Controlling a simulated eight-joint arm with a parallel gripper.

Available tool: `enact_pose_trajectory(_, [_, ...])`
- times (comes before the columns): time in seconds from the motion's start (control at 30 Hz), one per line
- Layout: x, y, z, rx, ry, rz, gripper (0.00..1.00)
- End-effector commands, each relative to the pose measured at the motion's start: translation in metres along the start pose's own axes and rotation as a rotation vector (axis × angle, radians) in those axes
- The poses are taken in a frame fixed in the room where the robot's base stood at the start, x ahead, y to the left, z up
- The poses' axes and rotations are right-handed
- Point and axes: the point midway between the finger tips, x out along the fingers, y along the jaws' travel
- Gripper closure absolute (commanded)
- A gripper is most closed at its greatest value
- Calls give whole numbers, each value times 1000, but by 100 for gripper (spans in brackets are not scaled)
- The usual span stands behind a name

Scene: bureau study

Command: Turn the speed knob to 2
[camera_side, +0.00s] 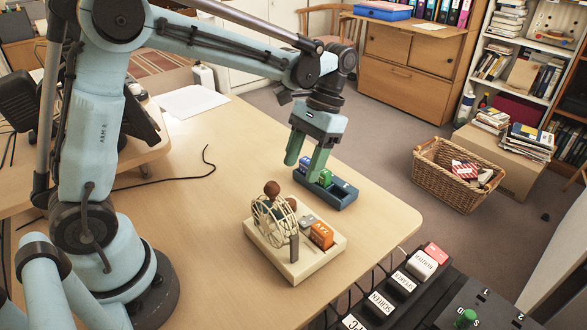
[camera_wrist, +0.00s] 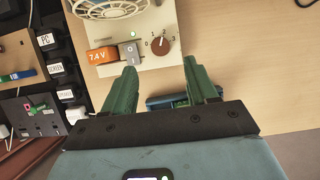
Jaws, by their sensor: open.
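The brown speed knob (camera_wrist: 158,47) sits on the cream fan base (camera_wrist: 110,68) in the wrist view, with the numbers 0 to 3 around it. I cannot tell surely which number it points to. In the side view, the wire-caged fan (camera_side: 272,220) stands on this base, partly hiding the knob area. My gripper (camera_side: 306,158), also in the wrist view (camera_wrist: 160,68), is open and empty. Its green fingers point down above the table, behind the base, apart from the knob.
A blue tray (camera_side: 343,200) with small coloured items sits under my gripper, close behind the base. A black cable (camera_side: 180,180) lies on the left tabletop. The right table corner is clear.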

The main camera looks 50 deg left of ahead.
Motion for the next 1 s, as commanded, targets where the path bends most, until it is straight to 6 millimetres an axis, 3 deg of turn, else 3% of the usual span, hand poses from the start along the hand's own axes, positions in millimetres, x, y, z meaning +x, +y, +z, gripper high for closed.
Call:
enact_pose_trajectory(0.1, [-18, 0, 0, 0, 0, 0, 42])
enact_pose_trajectory(0.3, [-36, 0, 0, 0, 0, 0, 42])
enact_pose_trajectory(0.77, [-40, 0, 0, 0, 2, 0, 42])
enact_pose_trajectory(1.0, [-42, -3, 15, 0, 123, 6, 42])
